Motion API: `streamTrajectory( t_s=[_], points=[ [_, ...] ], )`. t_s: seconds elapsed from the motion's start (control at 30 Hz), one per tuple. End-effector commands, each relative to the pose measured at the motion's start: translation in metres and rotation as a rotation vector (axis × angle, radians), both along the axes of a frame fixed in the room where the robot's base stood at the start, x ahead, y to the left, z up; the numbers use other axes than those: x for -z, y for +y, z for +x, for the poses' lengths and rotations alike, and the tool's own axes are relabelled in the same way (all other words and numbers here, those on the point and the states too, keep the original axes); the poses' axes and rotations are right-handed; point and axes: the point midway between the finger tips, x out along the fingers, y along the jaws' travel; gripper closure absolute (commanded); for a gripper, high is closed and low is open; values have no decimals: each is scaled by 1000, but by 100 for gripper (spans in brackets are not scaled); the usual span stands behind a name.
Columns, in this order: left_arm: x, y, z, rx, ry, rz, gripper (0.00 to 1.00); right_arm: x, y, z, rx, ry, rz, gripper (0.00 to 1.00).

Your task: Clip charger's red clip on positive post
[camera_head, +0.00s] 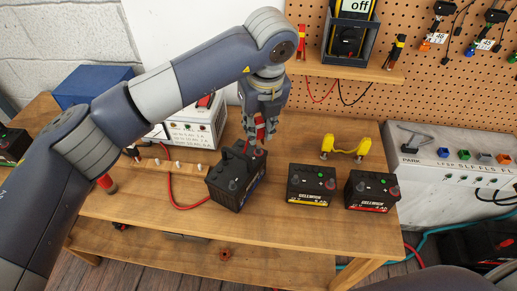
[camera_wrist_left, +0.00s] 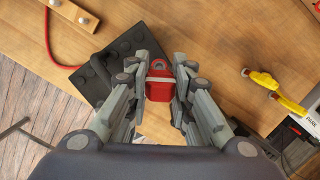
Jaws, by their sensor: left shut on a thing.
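My left gripper (camera_head: 265,118) points down above the rear right corner of the nearest-left black battery (camera_head: 228,186). It is shut on a red clip (camera_wrist_left: 159,82), which shows between the fingers in the left wrist view. In the head view the red clip (camera_head: 260,128) hangs just above the battery's red positive post (camera_head: 259,153). I cannot tell whether the clip touches the post. The white charger box (camera_head: 193,130) stands behind, partly hidden by my arm.
Two more black batteries (camera_head: 311,186) (camera_head: 371,191) stand to the right. A yellow-handled tool (camera_head: 345,148) lies behind them. A meter reading off (camera_head: 348,38) sits on the shelf above. A red cable (camera_head: 185,207) curves left of the battery. The bench front (camera_head: 270,226) is clear.

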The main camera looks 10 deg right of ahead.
Motion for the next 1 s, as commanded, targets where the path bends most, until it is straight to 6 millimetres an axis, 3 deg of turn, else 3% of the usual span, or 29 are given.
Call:
streamTrajectory(
  t_s=[0.6, 0.9, 0.93, 1.0],
  points=[
    [23, 0, 0, 0, 0, 1, 90, 22, 0, 0, 0, 0, 0, 72],
    [24, 0, 0, 0, 0, 0, 90, 22, 0, 0, 0, 0, 0, 72],
    [24, 0, 0, 0, 0, 0, 77, 22, 0, 0, 0, 0, 0, 72],
    [24, 0, 0, 0, 0, 0, 61, 22, 0, 0, 0, -1, 0, 72]
  ],
)
